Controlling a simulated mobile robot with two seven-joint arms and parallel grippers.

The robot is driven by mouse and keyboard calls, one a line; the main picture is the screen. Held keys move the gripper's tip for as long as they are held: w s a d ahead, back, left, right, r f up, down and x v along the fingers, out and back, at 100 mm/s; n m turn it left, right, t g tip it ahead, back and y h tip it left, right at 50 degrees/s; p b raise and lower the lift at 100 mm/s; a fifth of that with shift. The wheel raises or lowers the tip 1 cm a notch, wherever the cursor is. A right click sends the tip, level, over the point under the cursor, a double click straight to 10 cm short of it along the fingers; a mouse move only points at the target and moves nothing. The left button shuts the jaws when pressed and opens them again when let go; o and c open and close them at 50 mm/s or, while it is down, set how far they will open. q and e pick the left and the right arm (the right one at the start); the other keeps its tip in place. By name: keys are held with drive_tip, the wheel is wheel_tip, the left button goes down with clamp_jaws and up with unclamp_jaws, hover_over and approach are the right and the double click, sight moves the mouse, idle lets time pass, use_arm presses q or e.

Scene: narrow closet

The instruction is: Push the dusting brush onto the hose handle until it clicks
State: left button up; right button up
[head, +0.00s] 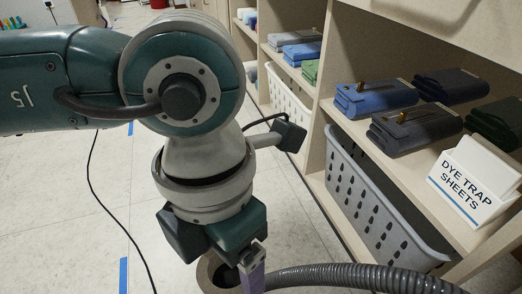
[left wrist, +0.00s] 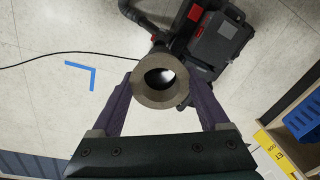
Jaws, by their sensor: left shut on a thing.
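My left gripper (head: 235,268) points down at the bottom of the head view. In the left wrist view its two purple fingers (left wrist: 160,88) are shut on the sides of a taupe round piece (left wrist: 138,88) with an open, dark hole facing the camera. Its rim (head: 205,272) also shows in the head view. I cannot tell whether this piece is the dusting brush or the hose handle's end. A grey ribbed hose (head: 360,277) runs right from behind the gripper; its join to the piece is hidden. My right gripper is not in view.
A shelf unit on the right holds folded cloths (head: 375,97), a grey perforated basket (head: 362,185) and a DYE TRAP SHEETS box (head: 470,185). A black-and-red vacuum (left wrist: 218,45) stands on the floor below. A dark cord (head: 105,212) crosses otherwise open tiles.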

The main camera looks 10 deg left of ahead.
use_arm(q)
drive_tip(key=shift+r, duration=0.1)
drive_tip(key=f+b, duration=0.4)
drive_tip(key=f, duration=0.1)
drive_tip(key=shift+s+d+f, duration=0.15)
drive_tip(key=shift+s+f, duration=0.05)
drive_tip(key=shift+f, duration=0.25)
idle(1.9)
drive_tip(key=shift+s+d+f+b, duration=0.1)
drive_tip(key=shift+f+b, duration=0.65)
drive_tip(key=shift+f, duration=0.3)
drive_tip(key=shift+s+f+b, duration=0.1)
drive_tip(key=shift+f+b, duration=0.65)
drive_tip(key=shift+f, duration=0.3)
drive_tip(key=o, duration=1.3)
drive_tip(key=shift+c, duration=0.2)
drive_tip(key=r+p, duration=0.2)
drive_tip(key=r, duration=0.1)
drive_tip(key=r+p, duration=0.2)
drive_tip(key=r, duration=0.1)
drive_tip(key=w+r+p, duration=0.1)
drive_tip(key=r, duration=0.3)
drive_tip(key=shift+a+p, duration=0.25)
drive_tip(key=shift+p, duration=0.15)
